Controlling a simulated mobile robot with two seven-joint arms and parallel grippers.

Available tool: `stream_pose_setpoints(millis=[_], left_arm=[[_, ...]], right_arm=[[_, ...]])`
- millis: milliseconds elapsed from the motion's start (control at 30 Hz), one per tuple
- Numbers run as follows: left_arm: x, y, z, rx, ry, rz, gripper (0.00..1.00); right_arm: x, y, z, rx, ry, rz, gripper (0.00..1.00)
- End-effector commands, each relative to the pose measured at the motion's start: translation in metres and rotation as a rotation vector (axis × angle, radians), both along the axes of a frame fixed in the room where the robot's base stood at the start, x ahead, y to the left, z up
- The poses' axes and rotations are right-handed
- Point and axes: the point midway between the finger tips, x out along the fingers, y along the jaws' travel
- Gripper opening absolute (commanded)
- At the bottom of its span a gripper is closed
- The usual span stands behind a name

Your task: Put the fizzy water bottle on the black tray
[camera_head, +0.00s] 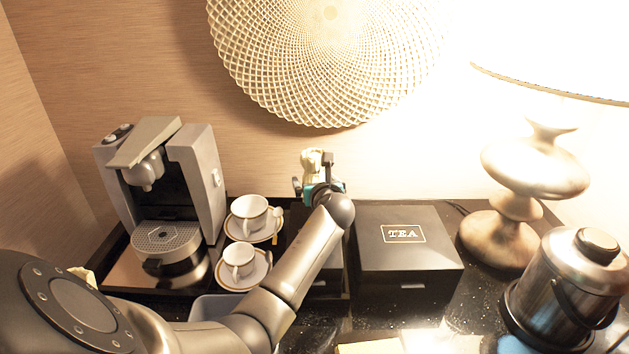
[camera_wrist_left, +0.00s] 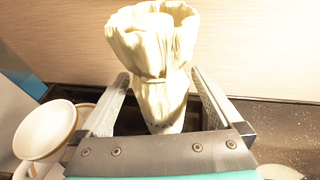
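My left gripper (camera_head: 322,184) reaches over the counter near the back wall. Its two fingers (camera_wrist_left: 160,105) stand apart on either side of a cream, pleated, cloth-like item (camera_wrist_left: 155,62), tied at its middle and flared at its top. Gaps show beside this item, so the gripper looks open around it. The item also shows just above the gripper in the head view (camera_head: 313,162). I cannot make out a fizzy water bottle in either view. A black tray (camera_head: 113,243) lies under the coffee machine and cups. My right gripper is not in view.
A coffee machine (camera_head: 165,180) and two white cups (camera_head: 250,214) (camera_head: 239,260) on saucers stand left of my arm. A black TEA box (camera_head: 403,243) is right of it. A lamp (camera_head: 520,185) and steel ice bucket (camera_head: 568,285) stand further right.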

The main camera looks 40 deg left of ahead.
Motion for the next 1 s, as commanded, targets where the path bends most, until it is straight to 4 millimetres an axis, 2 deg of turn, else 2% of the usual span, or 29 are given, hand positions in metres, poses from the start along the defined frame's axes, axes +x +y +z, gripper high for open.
stream_pose_setpoints(millis=[267,367,1000], left_arm=[[0.000,0.000,0.004,-0.002,-0.002,0.000,1.00],[-0.005,-0.007,0.006,0.000,0.000,-0.001,1.00],[-0.064,-0.081,0.035,0.000,0.000,-0.001,1.00]], right_arm=[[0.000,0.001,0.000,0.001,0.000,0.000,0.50],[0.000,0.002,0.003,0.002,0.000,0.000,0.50],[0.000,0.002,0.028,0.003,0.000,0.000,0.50]])
